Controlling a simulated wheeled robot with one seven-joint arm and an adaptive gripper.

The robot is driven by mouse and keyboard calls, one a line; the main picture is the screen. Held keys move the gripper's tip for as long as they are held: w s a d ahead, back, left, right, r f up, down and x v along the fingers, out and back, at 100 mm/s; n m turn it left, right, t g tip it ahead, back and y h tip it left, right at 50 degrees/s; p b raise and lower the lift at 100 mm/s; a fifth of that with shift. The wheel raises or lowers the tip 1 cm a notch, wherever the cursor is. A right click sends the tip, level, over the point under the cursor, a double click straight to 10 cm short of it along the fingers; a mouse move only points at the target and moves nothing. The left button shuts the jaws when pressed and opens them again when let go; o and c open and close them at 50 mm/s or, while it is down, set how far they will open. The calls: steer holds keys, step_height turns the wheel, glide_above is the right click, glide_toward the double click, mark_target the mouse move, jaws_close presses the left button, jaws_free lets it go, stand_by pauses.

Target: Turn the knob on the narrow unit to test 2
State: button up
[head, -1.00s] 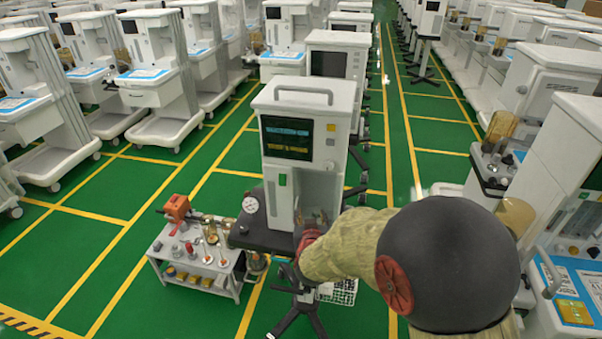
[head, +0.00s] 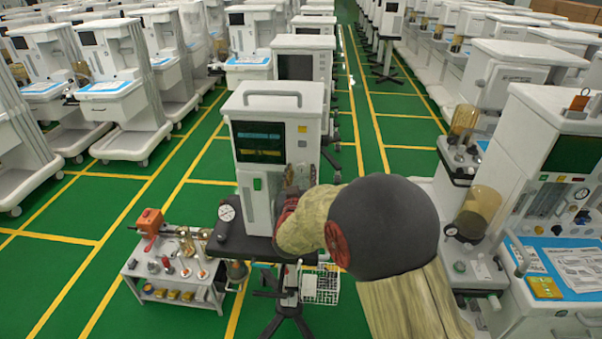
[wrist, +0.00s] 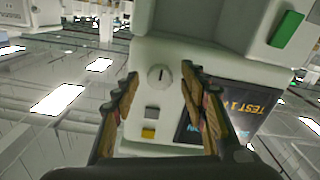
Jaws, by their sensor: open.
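The narrow unit (head: 262,190) is a tall white box with a top handle, a dark screen (head: 258,143) and a green switch, standing on a dark stand. In the wrist view, which shows it roughly upside down, its white round knob (wrist: 159,78) has a dark pointer line. The screen beside the knob (wrist: 252,108) shows "TEST 1" in yellow. My gripper (wrist: 160,73) is open, its two fingers either side of the knob in the picture; contact cannot be told. In the head view my gripper (head: 291,183) is at the unit's right front, and my arm hides part of it.
A grey button (wrist: 152,112) and a yellow button (wrist: 148,133) sit near the knob. A pressure gauge (head: 226,212) and a small trolley with an orange device (head: 150,222) stand to the left. Large carts (head: 560,190) crowd the right. Green floor is open between the rows.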

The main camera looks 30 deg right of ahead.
steer(key=shift+w+d, duration=0.15)
steer(key=shift+w, duration=0.05)
steer(key=shift+c, duration=0.6)
jaws_close()
